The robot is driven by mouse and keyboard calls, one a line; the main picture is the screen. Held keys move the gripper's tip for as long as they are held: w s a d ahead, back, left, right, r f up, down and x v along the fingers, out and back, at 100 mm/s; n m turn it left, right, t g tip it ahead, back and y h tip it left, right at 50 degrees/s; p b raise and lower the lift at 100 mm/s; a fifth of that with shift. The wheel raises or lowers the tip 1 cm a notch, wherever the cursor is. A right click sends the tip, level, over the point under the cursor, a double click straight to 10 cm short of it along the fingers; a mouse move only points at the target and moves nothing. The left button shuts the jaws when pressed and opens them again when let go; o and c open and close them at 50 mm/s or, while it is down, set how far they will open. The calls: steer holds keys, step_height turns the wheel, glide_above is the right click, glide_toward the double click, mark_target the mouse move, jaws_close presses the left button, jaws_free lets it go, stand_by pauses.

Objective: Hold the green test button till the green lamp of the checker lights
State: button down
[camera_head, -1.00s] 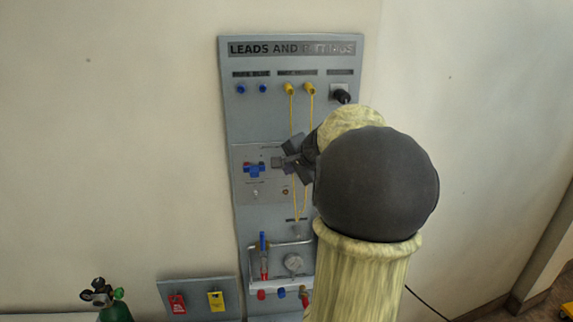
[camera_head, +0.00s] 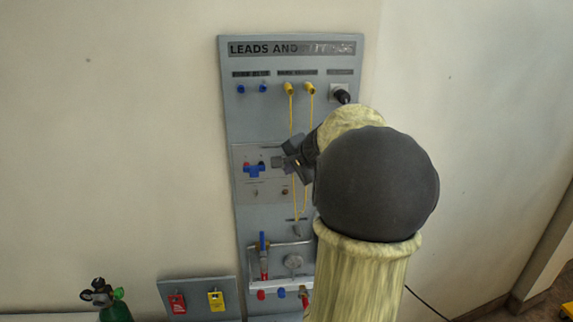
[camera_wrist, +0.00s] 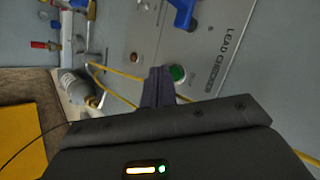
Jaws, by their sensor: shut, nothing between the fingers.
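The green test button (camera_wrist: 177,73) shows in the wrist view on the grey lead checker panel (camera_wrist: 215,75). My gripper (camera_wrist: 159,72) is shut and empty, its fingertips at the panel just left of the button. A small gap or light contact there cannot be told apart, and the button does not look covered. In the head view my gripper (camera_head: 281,163) is at the checker plate (camera_head: 240,190), right of a blue fitting (camera_head: 254,170). I see no lit green lamp on the checker. A dull brown round part (camera_wrist: 137,58) sits beyond the fingers in the wrist view.
Yellow leads (camera_head: 310,120) hang down the board close to my gripper, and a yellow cord (camera_wrist: 118,73) passes near the fingers in the wrist view. A green cylinder (camera_head: 116,311) stands lower left.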

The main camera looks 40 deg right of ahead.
steer(key=shift+w, duration=0.1)
steer(key=shift+w+d, duration=0.25)
steer(key=shift+w, duration=0.05)
steer(key=shift+w+d, duration=0.15)
steer(key=shift+w, duration=0.15)
stand_by(1.1)
stand_by(1.8)
steer(key=shift+s+a+b, duration=0.4)
steer(key=shift+s, duration=0.25)
